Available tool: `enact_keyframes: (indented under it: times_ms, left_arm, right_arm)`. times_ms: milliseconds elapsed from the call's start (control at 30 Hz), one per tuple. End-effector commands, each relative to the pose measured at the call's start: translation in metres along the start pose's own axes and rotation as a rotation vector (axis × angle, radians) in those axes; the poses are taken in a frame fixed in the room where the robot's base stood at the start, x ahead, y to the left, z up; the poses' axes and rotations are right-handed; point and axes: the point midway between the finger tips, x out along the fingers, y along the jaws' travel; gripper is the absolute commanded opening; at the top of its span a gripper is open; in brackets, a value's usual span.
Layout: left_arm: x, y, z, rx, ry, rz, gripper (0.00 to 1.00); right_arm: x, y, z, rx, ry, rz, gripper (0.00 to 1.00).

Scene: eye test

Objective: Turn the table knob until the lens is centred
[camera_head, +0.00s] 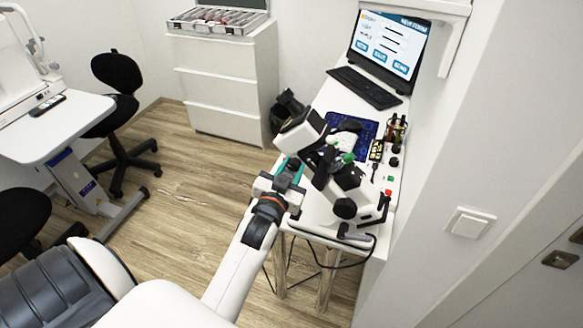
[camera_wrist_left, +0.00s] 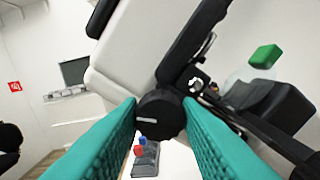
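A round black knob (camera_wrist_left: 160,115) with a short white mark line sits in the middle of the left wrist view. My left gripper (camera_wrist_left: 161,103) has its two teal fingers on either side of the knob, their tips meeting its left and right edges. In the head view, my left gripper (camera_head: 289,168) is at the left side of the white and black optical device (camera_head: 345,182). The knob cannot be made out there. The lens and whether it is centred cannot be told. My right gripper does not show.
The device stands on a narrow white table (camera_head: 311,215) against the right wall. A blue mat (camera_head: 366,133), a keyboard (camera_head: 364,88) and a screen (camera_head: 389,42) lie behind it. A drawer cabinet (camera_head: 222,85) stands at the back. The floor on the left has free room.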

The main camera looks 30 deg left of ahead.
Motion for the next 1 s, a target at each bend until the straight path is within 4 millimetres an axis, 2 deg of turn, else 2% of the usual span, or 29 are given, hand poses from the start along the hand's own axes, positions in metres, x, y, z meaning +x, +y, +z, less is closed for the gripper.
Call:
enact_keyframes:
  times_ms: [33, 100, 467, 567, 900, 1000]
  left_arm:
    - [0.000, 0.000, 0.000, -0.001, 0.000, 0.000, 0.39]
    - [0.000, 0.000, 0.000, -0.001, 0.000, 0.000, 0.51]
    - [-0.004, 0.000, -0.001, -0.002, 0.001, -0.001, 0.51]
    - [-0.017, -0.001, -0.002, -0.002, 0.002, -0.001, 0.51]
    - [-0.088, -0.001, -0.003, -0.003, 0.003, -0.001, 0.51]
    - [-0.103, -0.001, -0.003, -0.002, 0.003, -0.001, 0.51]
  right_arm:
    - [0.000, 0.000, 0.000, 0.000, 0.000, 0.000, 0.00]
    - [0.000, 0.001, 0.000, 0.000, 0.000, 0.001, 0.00]
    - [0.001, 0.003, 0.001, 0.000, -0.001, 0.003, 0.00]
    - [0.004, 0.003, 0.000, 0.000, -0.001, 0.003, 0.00]
    - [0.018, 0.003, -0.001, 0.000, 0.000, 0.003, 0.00]
    - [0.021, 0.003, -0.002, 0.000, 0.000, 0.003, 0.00]
